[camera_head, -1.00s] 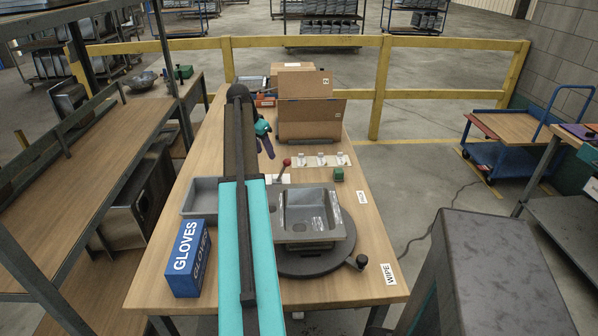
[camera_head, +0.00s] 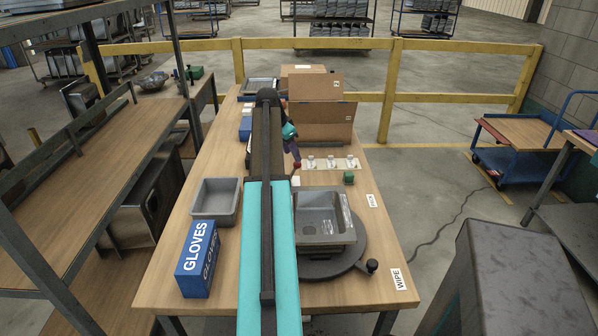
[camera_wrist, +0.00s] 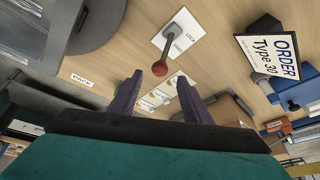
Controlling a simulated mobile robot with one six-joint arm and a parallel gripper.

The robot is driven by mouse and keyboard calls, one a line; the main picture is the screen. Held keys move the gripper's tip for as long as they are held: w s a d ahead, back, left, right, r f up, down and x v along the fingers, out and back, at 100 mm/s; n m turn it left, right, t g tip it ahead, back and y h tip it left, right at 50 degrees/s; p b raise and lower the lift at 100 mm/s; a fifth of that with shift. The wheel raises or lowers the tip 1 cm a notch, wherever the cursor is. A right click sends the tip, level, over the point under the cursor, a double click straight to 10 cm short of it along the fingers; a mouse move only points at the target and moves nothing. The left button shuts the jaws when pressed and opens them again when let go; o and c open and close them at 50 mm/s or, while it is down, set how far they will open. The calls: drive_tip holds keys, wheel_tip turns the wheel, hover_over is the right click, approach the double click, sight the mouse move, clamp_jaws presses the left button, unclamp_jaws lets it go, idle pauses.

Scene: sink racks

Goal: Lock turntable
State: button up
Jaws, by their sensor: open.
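The turntable (camera_head: 345,263) is a dark round disc at the table's near right, with a grey sink (camera_head: 322,232) on it. Its edge shows at the upper left of the wrist view (camera_wrist: 95,25). The lever (camera_wrist: 168,50) has a red ball knob (camera_wrist: 160,68) and rises from a white plate (camera_wrist: 157,42) marked LOCK and FREE. I cannot tell which mark it stands at. My gripper (camera_wrist: 159,82) is open and empty, its purple fingers on either side of the knob's line; contact is not visible. In the head view my gripper (camera_head: 293,150) is near the knob (camera_head: 297,166), and my arm hides most of the plate.
A blue gloves box (camera_head: 196,260) and grey bin (camera_head: 216,202) stand left of my arm. An order sign (camera_wrist: 275,50) is at the wrist view's right.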

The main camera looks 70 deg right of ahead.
drive_tip(key=p+x, duration=0.2)
drive_tip(key=x, duration=1)
drive_tip(key=shift+f, duration=0.1)
clamp_jaws()
